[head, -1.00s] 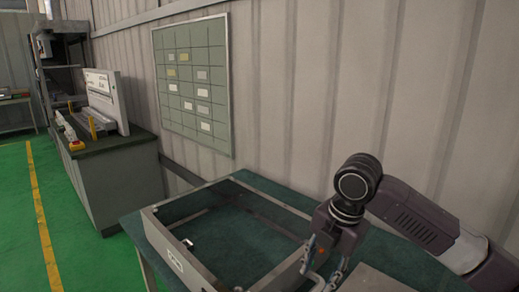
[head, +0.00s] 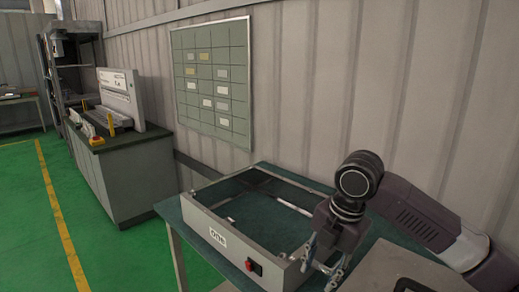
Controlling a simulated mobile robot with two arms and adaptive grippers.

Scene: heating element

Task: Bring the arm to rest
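My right arm (head: 415,215) comes in from the right, with its dark round wrist joint (head: 358,180) raised. My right gripper (head: 322,268) points down at the near right corner of an open grey metal box frame (head: 202,222). Its two thin fingers look apart, and I see nothing between them. Whether they touch the box edge I cannot tell. My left gripper is out of view.
A dark grey flat object (head: 400,270) lies at lower right. A workbench (head: 125,180) stands to the left against the wall. The green floor (head: 110,245) is clear.

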